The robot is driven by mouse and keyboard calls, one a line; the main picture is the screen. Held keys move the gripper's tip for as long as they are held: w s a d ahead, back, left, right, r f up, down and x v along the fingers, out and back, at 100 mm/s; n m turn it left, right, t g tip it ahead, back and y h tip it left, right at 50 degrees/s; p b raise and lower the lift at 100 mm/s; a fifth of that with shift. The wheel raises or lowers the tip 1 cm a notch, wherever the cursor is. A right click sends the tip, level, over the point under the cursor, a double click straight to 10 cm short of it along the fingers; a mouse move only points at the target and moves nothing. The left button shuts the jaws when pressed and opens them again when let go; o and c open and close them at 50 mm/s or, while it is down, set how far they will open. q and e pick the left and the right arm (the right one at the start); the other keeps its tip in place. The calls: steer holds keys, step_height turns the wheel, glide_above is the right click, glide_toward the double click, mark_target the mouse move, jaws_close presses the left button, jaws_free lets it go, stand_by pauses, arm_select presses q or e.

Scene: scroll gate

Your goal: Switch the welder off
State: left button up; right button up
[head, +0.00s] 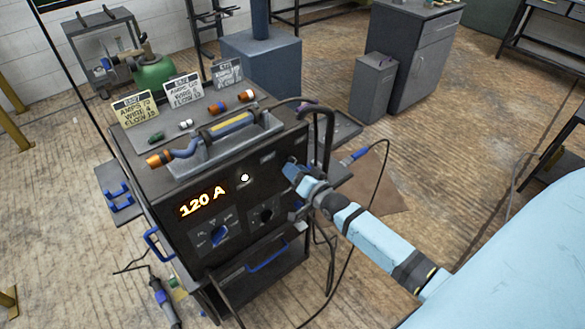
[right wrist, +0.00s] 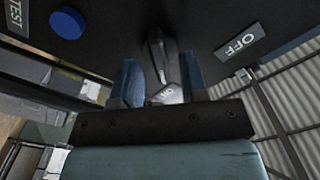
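The welder (head: 170,215) is a dark box with a lit "120 A" display (head: 202,202) and a white lit lamp (head: 245,177). My right gripper (head: 291,172) is at the upper right of its front panel. In the right wrist view, the blue fingers of that gripper (right wrist: 160,80) stand on either side of a dark switch lever (right wrist: 157,55), apart enough to look open. An ON label (right wrist: 167,93) shows between the fingers, and an OFF label (right wrist: 240,42) lies to the right, outside them. Whether a finger touches the lever cannot be told. My left gripper is not in view.
A blue TEST button (right wrist: 67,22) is on the panel in the right wrist view. Two knobs, one blue (head: 219,233) and one dark (head: 265,214), sit below the display. A torch (head: 215,132) lies on top of the welder. Cables hang at its right side (head: 330,230).

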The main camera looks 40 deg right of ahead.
steer(key=shift+w+a, duration=0.1)
steer(key=shift+w, duration=0.55)
jaws_close()
